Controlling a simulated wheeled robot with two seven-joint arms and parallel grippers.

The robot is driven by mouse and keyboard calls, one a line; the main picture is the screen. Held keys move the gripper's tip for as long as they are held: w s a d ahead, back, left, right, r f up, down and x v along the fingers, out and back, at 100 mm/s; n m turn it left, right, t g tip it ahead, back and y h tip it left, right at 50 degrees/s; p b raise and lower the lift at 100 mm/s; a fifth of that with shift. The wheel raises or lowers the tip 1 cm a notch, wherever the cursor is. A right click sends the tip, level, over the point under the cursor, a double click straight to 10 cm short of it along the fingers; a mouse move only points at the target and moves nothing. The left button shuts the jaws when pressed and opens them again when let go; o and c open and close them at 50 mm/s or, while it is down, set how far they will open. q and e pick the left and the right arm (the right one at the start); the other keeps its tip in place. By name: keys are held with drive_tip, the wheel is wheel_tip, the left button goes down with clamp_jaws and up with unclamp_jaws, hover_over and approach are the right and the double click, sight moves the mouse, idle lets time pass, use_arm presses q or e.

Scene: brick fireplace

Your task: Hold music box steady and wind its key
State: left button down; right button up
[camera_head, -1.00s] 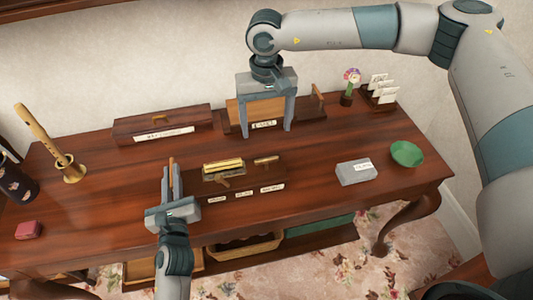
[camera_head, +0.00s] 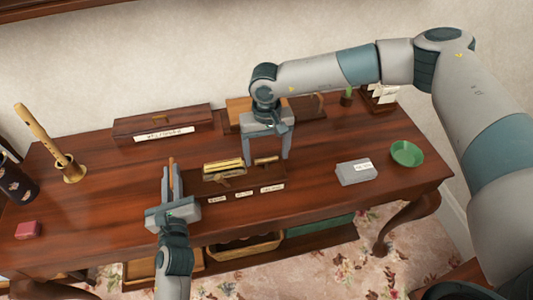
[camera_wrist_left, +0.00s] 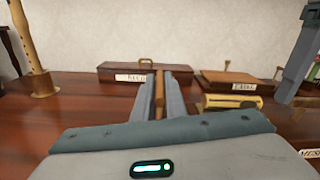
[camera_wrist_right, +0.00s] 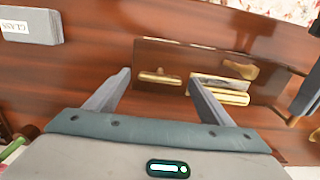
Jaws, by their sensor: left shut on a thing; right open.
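What looks like the music box is a dark wooden base (camera_head: 240,188) with a brass cylinder (camera_head: 224,166) on top, at the table's front middle. The cylinder also shows in the left wrist view (camera_wrist_left: 232,102) and the right wrist view (camera_wrist_right: 222,95). A small brass-coloured piece (camera_head: 267,160), possibly the key, sits at its right; it shows in the right wrist view (camera_wrist_right: 160,77). My left gripper (camera_head: 171,176) is shut on a thin upright wooden piece (camera_wrist_left: 159,92) beside the base's left end; whether they join is unclear. My right gripper (camera_head: 266,160) is open, above the base's right part.
A long wooden box (camera_head: 163,124) and a lighter wooden box (camera_head: 240,108) stand behind. A grey labelled block (camera_head: 355,172) and green bowl (camera_head: 406,153) lie right. A wooden flute in a brass stand (camera_head: 72,173) and a red block (camera_head: 28,230) are left.

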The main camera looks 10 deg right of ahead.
drive_tip(key=shift+f, duration=0.25)
drive_tip(key=c, duration=1)
drive_tip(key=shift+c, duration=0.2)
